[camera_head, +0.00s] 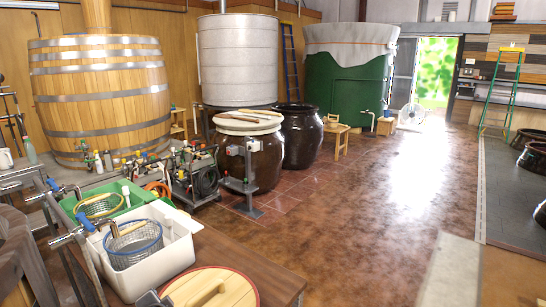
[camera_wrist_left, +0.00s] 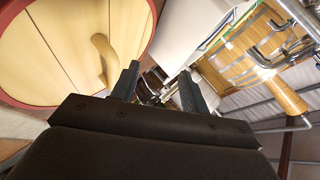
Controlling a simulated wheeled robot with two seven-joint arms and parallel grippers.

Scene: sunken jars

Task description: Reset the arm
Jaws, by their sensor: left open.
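My left gripper (camera_wrist_left: 158,76) shows in the left wrist view with its two dark fingers apart and nothing between them. A round wooden lid (camera_wrist_left: 60,45) with a red rim and a wooden handle fills the upper left of that view, beside the fingers. The lid also shows at the bottom of the head view (camera_head: 232,280). A small dark part at the lid's left edge there may be my left gripper, but I cannot tell. My right gripper is in neither view.
A white box (camera_head: 165,262) with a blue-rimmed strainer basket (camera_head: 133,247) and a green crate (camera_head: 88,208) stand left of the lid. A brown table edge (camera_head: 285,278) lies to its right. Beyond are dark jars (camera_head: 303,135); the brown floor (camera_head: 370,215) is open.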

